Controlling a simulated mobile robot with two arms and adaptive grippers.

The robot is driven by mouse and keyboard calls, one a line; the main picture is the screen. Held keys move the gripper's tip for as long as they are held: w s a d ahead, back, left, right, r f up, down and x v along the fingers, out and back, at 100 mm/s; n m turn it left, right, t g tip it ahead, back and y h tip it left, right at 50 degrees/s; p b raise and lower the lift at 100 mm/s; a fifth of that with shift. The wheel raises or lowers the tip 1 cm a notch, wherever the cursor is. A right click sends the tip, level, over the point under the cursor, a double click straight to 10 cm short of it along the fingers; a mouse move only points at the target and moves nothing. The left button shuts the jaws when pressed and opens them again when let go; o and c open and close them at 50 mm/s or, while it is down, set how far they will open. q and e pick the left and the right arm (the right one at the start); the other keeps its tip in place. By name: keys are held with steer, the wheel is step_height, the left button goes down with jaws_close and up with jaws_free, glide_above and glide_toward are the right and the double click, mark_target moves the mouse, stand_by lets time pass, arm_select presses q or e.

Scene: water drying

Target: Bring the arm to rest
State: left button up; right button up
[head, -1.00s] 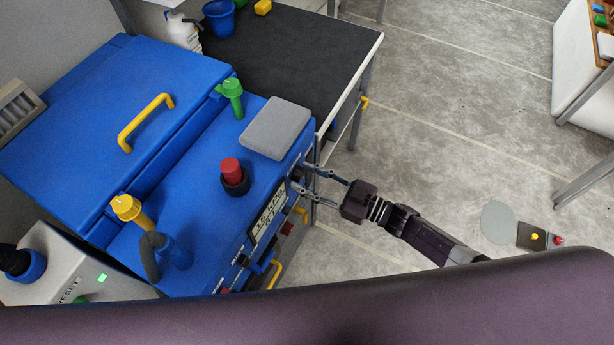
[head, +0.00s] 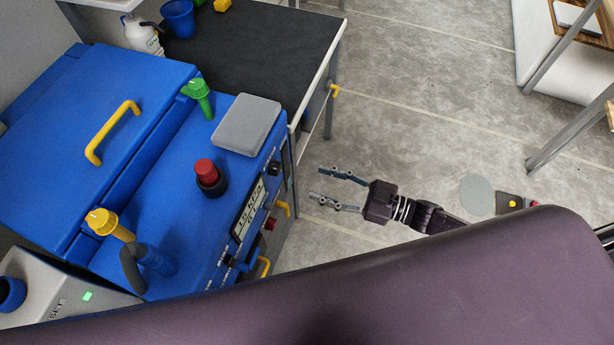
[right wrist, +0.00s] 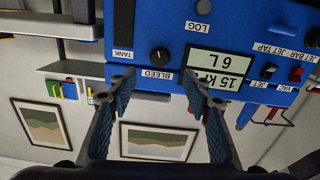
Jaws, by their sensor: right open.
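My right gripper (head: 338,190) is open and empty in the head view. It hangs over the floor to the right of the blue machine (head: 175,225), apart from its front panel. In the right wrist view the two fingers of my right gripper (right wrist: 158,85) are spread. Beyond them is the machine's panel, with a black BLEED knob (right wrist: 160,55) and a display (right wrist: 217,72) reading "15 kP" and "6 L". My left gripper is not in view.
The machine's top carries a red button (head: 205,172), a green valve (head: 199,97), a yellow valve (head: 103,222) and a grey pad (head: 246,125). A dark-topped table (head: 255,45) stands behind.

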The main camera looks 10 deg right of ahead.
steer(key=shift+s+d, duration=0.35)
steer(key=shift+d, duration=0.15)
steer(key=s+d+f+m+h, duration=0.2)
steer(key=d+f+h, duration=0.15)
steer(key=f, duration=0.55)
steer(key=s+d+f+m+h, duration=0.1)
steer(key=d+f+m+h, duration=0.25)
steer(key=f, duration=0.45)
steer(key=s+d+f+m+h, duration=0.25)
steer(key=f+h, duration=0.25)
steer(key=f, duration=0.4)
steer(key=s+f+g+h, duration=0.1)
steer(key=s+f+g, duration=0.2)
steer(key=s, duration=0.7)
steer(key=s+f+m+g+h, duration=0.1)
steer(key=s+f+g, duration=0.2)
steer(key=s+f, duration=0.3)
steer(key=s+a+f+g+h, duration=0.1)
steer(key=s+f+g, duration=0.2)
steer(key=s, duration=1)
steer(key=shift+s+f+m, duration=0.3)
steer(key=shift+f+m, duration=0.1)
steer(key=shift+f, duration=0.45)
steer(key=shift+w, duration=0.15)
